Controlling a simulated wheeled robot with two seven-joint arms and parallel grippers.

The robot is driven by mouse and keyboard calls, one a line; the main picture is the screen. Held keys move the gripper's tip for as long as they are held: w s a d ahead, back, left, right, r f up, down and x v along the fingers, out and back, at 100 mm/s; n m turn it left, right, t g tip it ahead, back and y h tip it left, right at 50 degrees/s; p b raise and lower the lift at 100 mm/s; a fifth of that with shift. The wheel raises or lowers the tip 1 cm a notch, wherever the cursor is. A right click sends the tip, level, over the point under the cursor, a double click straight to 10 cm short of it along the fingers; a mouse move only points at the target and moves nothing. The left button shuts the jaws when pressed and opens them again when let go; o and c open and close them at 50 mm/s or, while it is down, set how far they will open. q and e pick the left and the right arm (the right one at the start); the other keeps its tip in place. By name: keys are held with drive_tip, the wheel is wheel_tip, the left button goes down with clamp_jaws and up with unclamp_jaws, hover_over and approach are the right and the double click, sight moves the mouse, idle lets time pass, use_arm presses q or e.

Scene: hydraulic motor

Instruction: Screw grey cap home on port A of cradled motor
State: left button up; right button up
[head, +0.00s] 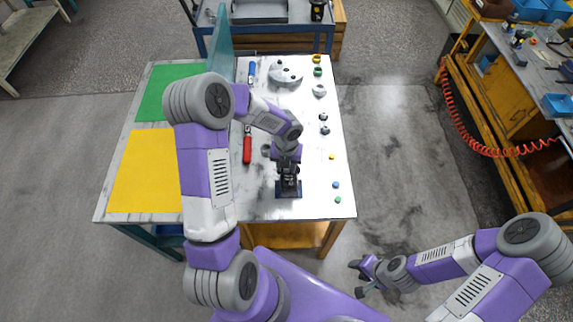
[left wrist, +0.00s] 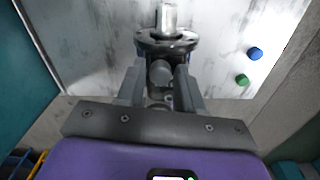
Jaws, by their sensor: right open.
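The motor (head: 289,182) sits in a dark blue cradle (head: 281,194) near the front of the white table; its flange (left wrist: 150,42) and shaft (left wrist: 168,17) show in the left wrist view. My left gripper (head: 288,163) points down over the motor and hides part of it. In the left wrist view the left gripper (left wrist: 160,76) has its two fingers on either side of a round grey cap (left wrist: 160,72), apparently closed on it, at the motor body. The port under the cap is hidden. My right gripper (head: 362,277) is open and empty, off the table at lower right.
Small blue (head: 335,185), green (head: 338,200) and yellow (head: 332,156) caps lie right of the motor. A red-handled tool (head: 247,150) lies to its left. A grey round part (head: 286,73) and rings stand at the back. Green (head: 168,92) and yellow (head: 146,170) mats are clear.

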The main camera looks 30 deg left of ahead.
use_arm(q)
drive_tip(key=shift+r, duration=0.15)
drive_tip(key=shift+r+p, duration=0.45)
drive_tip(key=shift+p, duration=0.15)
drive_tip(key=shift+f+n+b, duration=0.1)
drive_tip(key=shift+n+b, duration=0.3)
drive_tip(key=shift+n, duration=0.4)
drive_tip(key=n+b, duration=0.1)
drive_tip(key=n, duration=0.2)
drive_tip(key=n+b, duration=0.1)
drive_tip(key=n, duration=0.3)
drive_tip(key=shift+n+b, duration=0.3)
drive_tip(key=shift+b, duration=0.1)
drive_tip(key=shift+n, duration=0.6)
